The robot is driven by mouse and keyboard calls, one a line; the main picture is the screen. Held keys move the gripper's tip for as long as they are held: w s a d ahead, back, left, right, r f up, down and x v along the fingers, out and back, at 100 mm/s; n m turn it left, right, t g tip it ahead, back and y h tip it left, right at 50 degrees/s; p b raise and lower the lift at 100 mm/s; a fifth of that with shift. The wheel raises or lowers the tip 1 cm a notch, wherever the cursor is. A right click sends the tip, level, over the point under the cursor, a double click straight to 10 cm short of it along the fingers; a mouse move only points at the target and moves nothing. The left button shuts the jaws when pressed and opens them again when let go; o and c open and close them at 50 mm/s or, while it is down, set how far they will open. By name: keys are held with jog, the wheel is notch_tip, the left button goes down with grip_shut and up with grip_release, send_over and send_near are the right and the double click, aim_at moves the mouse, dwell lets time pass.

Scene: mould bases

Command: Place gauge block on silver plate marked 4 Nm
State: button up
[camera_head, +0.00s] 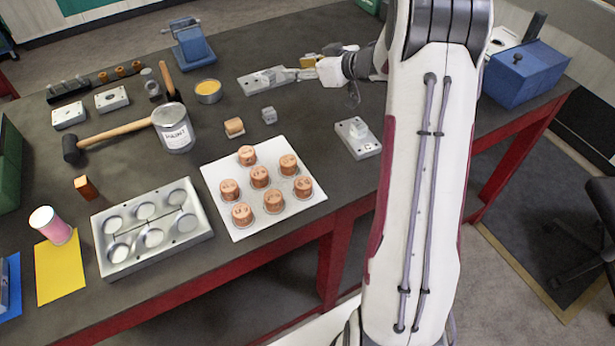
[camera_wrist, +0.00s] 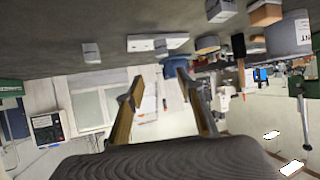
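Two more silver plates (camera_head: 69,115) (camera_head: 112,98) lie at the left. Their markings are too small to read, so I cannot tell which is 4 Nm. My gripper (camera_head: 300,68) is at the right end of the back plate, above the bench. In the wrist view my gripper (camera_wrist: 157,85) has its fingers apart with nothing between them.
A white sheet (camera_head: 225,190) with several copper cylinders and a silver mould base (camera_head: 160,255) lie in front. A blue vise (camera_head: 193,48) stands behind.

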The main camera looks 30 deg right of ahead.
notch_tip(320, 180, up, 7)
jog(key=t+h, duration=0.1)
jog(key=h, duration=0.2)
jog(key=s+a+r+m+g+h, duration=0.2)
jog(key=s+a+r+m+h, duration=0.25)
jog(key=s+r, duration=0.7)
jog(key=s+a+f+g+y, duration=0.1)
jog(key=s+a+f, duration=0.2)
jog(key=s, duration=0.7)
jog(key=s+a+f+g+y, duration=0.1)
jog(key=s+a+f+g, duration=0.1)
jog(key=s+a, duration=0.6)
jog(key=s+a+f+g+y, duration=0.1)
jog(key=s+a+f, duration=0.3)
jog(key=s, duration=0.9)
jog(key=shift+a+g, duration=0.7)
jog(key=shift+a, duration=0.4)
